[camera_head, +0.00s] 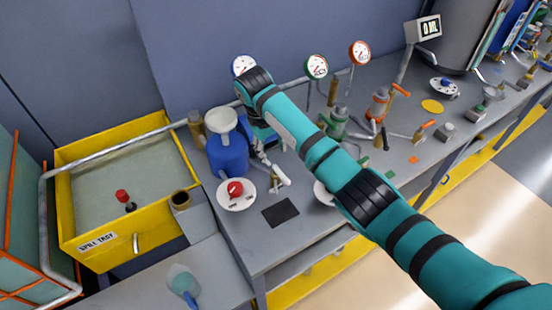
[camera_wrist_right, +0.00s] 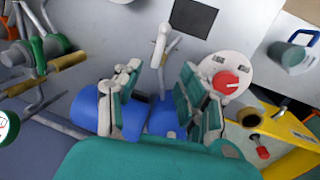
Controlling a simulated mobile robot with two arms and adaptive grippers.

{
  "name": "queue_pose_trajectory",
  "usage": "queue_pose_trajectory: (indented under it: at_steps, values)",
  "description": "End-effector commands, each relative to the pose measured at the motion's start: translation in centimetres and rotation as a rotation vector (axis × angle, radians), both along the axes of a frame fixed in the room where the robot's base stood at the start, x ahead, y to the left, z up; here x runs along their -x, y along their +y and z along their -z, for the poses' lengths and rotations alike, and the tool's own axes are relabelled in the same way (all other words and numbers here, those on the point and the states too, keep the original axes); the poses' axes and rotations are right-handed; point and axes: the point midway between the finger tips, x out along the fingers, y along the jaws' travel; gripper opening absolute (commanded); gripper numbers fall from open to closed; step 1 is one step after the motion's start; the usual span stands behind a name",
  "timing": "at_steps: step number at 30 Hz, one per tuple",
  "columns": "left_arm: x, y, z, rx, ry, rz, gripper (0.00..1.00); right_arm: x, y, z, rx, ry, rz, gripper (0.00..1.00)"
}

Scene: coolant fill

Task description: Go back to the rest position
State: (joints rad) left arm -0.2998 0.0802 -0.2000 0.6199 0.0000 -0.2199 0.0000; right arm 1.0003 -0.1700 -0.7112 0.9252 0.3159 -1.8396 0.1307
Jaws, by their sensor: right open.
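My right arm reaches from the lower right across the workbench, and my right gripper (camera_head: 262,148) hangs low beside a blue container (camera_head: 228,155) with a white funnel-like top (camera_head: 222,120). In the right wrist view my right gripper (camera_wrist_right: 158,98) is open, its teal and grey fingers apart with nothing held. A valve with a white lever (camera_wrist_right: 159,45) shows in the gap beyond the fingertips; whether they touch it I cannot tell. The blue container (camera_wrist_right: 85,112) is partly hidden behind the fingers. My left gripper is not in view.
A red knob on a white dial (camera_head: 236,188) and a black pad (camera_head: 281,212) lie close by. Gauges, green and orange valves (camera_head: 379,103) and pipes line the bench behind the arm. A yellow spill tray (camera_head: 122,250) stands left. The floor (camera_head: 480,200) at right is clear.

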Motion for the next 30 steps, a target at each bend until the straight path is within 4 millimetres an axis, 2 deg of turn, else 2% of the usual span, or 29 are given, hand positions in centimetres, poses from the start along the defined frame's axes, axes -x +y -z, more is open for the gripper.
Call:
queue_pose_trajectory:
  at_steps: [6, 20, 23, 25, 30]
  values:
    - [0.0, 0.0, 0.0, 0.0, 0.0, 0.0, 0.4, 0.1, 0.2, -1.2, -0.001, -0.001, 0.001, 0.41]
    - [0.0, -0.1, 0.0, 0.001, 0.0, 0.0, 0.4, 0.2, 0.2, -0.9, -0.004, 0.001, -0.001, 0.41]
    - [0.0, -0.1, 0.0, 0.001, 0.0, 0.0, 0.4, 1.1, 0.4, 0.5, -0.031, 0.01, -0.007, 0.41]
    - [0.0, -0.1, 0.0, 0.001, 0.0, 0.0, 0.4, 2.4, 0.5, 2.4, -0.074, 0.016, -0.014, 0.41]
    - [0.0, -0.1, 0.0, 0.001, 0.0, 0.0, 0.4, 7.4, -0.1, 7.9, -0.216, 0.016, 0.0, 0.41]
